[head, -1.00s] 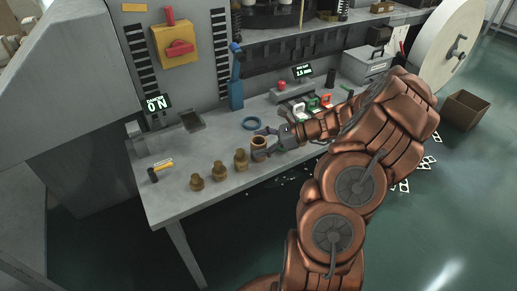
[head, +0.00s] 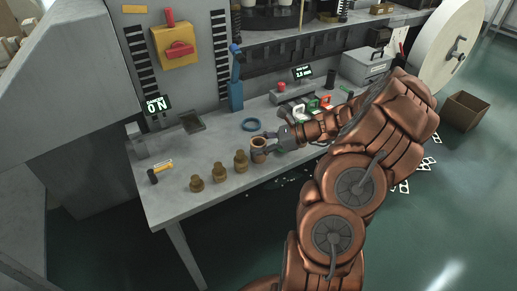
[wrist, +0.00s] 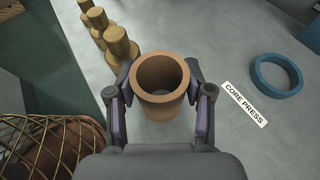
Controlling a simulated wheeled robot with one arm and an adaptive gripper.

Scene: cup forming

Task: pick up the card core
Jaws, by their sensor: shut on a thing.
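The card core is a brown hollow tube (wrist: 161,106), standing upright with its open end up in the wrist view. In the head view the card core (head: 258,152) is at the bench's front edge, right of the brass pieces. My gripper (wrist: 160,100) has a finger on each side of the tube and is shut on it. In the head view my gripper (head: 271,146) reaches the core from the right. Whether the core's bottom touches the bench cannot be told.
Several stepped brass pieces (head: 220,172) stand in a row left of the core. A blue ring (head: 251,125) lies behind it, near a "CORE PRESS" label (wrist: 245,104). A yellow-handled tool (head: 162,166) lies at the left. The grey bench (head: 190,150) is clear between them.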

